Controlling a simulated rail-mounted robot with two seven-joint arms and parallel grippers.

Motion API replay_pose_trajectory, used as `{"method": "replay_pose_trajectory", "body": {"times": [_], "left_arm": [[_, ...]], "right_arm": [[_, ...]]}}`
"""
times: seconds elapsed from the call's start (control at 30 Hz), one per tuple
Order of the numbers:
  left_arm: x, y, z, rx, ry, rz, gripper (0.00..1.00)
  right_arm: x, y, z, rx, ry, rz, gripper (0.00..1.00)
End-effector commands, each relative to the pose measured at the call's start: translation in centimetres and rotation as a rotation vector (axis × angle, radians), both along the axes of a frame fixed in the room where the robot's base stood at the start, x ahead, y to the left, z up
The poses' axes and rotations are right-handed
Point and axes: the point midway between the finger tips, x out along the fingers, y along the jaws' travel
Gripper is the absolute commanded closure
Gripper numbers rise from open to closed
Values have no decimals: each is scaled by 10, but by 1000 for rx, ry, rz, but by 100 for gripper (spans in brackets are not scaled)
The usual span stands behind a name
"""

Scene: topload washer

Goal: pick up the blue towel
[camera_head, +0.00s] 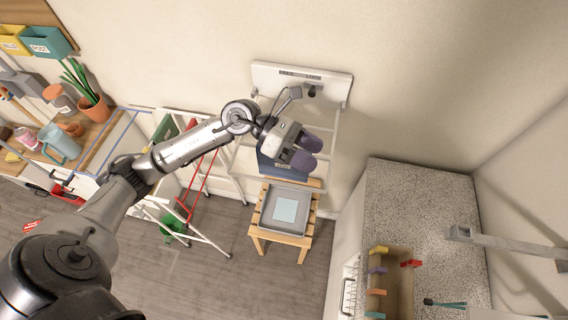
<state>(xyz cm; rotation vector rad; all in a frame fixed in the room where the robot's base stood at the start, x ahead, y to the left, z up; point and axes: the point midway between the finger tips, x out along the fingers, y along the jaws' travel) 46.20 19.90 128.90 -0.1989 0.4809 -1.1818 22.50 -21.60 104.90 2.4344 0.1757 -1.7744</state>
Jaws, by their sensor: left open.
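A flat pale blue square (286,210), which looks like the folded blue towel, lies in a grey tray (267,222) on a small wooden stool (294,240). My right gripper is not in view.
A white drying rack (200,232) stands left of the stool. A speckled counter (420,210) with a wooden rack (398,280) of coloured pieces is at the right. A workbench with pots (95,108) is at the left. Grey floor (215,275) lies open in front.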

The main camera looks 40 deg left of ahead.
Motion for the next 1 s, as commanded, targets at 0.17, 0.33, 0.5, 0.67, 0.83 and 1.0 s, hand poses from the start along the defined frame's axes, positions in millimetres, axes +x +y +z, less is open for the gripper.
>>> {"method": "replay_pose_trajectory", "body": {"times": [0.17, 0.33, 0.5, 0.67, 0.83, 1.0], "left_arm": [[12, 64, -28, 482, -30, -78, 34], [15, 119, -34, 777, 10, -97, 34], [15, 149, -34, 920, 49, -99, 34], [18, 150, -54, 957, 64, -101, 34], [23, 140, -82, 956, 65, -101, 34], [28, 132, -102, 956, 64, -100, 34]], "right_arm": [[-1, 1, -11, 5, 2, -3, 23], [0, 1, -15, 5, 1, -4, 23], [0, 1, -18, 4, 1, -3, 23], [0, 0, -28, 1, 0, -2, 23], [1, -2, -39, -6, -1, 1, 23], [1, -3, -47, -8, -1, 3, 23]]}}
